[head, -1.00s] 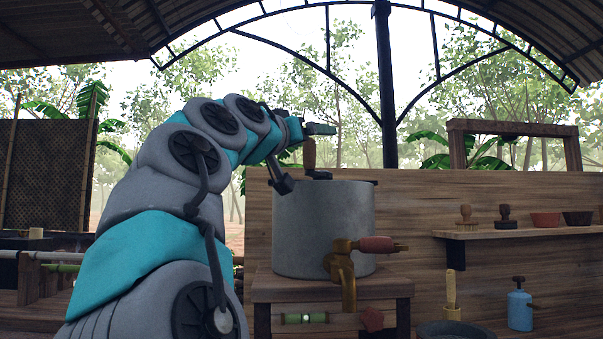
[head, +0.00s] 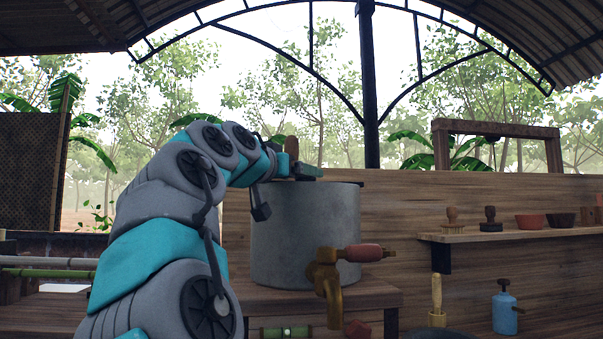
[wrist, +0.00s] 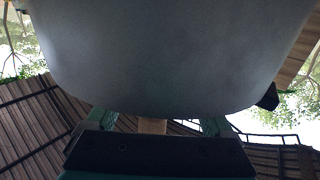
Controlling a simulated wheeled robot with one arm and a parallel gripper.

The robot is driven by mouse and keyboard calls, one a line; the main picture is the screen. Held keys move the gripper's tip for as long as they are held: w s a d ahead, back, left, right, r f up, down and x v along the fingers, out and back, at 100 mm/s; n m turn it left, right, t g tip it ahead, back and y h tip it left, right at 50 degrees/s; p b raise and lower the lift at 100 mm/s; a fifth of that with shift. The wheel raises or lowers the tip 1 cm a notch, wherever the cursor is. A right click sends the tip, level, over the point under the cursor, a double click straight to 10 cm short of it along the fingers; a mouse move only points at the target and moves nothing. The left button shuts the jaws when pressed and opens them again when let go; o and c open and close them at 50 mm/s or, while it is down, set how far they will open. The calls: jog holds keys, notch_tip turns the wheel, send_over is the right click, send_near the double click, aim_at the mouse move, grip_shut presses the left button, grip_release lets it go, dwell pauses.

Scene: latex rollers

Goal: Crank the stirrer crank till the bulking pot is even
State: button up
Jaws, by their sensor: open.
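The grey bulking pot (head: 305,235) stands on a wooden stand, and its wall fills the top of the wrist view (wrist: 170,55). The stirrer crank shows as an upright brown wooden handle (head: 291,146) above the pot's rim. The rest of the crank is hidden behind my gripper and the rim. My gripper (head: 296,158) is open at the handle, with its green fingers around it. In the wrist view my gripper (wrist: 155,125) has a piece of the brown handle (wrist: 152,126) between its fingers. I cannot tell whether the fingers touch it. The pot's contents are hidden.
A brass tap (head: 328,280) with a reddish handle sticks out from the pot's front. A shelf (head: 500,234) with brushes and bowls is at the right. A blue bottle (head: 506,308) stands below it. A green level (head: 285,332) lies at the stand's front.

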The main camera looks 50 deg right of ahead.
jog(key=shift+x, duration=1)
jog(key=shift+a, duration=0.1)
grip_shut()
